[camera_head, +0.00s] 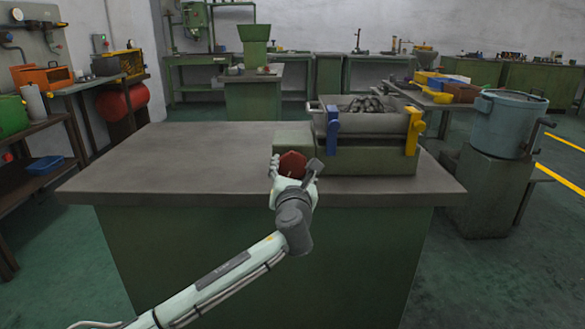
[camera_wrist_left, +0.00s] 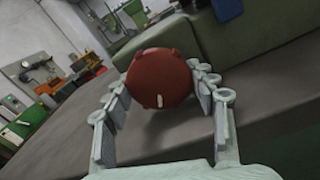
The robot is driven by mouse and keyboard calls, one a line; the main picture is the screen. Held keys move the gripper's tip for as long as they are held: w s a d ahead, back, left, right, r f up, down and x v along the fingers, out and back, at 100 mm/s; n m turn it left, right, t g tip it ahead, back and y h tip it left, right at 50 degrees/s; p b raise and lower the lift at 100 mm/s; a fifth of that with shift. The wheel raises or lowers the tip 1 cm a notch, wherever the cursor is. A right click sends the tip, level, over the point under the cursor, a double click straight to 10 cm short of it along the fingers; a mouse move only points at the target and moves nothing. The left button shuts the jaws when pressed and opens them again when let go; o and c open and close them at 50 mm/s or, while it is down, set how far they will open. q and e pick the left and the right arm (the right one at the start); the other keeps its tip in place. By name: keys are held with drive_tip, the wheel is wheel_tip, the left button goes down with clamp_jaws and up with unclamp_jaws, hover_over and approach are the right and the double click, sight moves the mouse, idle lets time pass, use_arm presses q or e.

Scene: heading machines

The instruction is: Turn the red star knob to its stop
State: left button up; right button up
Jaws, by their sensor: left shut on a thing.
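The red star knob (camera_head: 292,164) is on the front left of the green machine block on the grey-topped table. In the left wrist view the knob (camera_wrist_left: 160,78) fills the middle, a round red face with lobes and a small white mark low on it. My left gripper (camera_head: 294,172) is at the knob, its fingers on both sides of it. In the left wrist view my left gripper (camera_wrist_left: 160,90) is shut on the knob, with a finger at its left and right edges. The knob's shaft is hidden behind it. My right gripper is not in view.
The green machine (camera_head: 375,165) carries a grey tray (camera_head: 345,102) of dark parts, with a blue clamp (camera_head: 332,127) and a yellow clamp (camera_head: 413,133). The tabletop (camera_head: 170,155) left of the knob is clear. A blue-grey drum (camera_head: 505,125) stands at right.

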use_arm(q)
drive_tip(key=shift+m, duration=0.8)
drive_tip(key=o, duration=1.2)
drive_tip(key=s, duration=1.2)
drive_tip(key=shift+d+f, duration=0.1)
drive_tip(key=shift+d, duration=0.05)
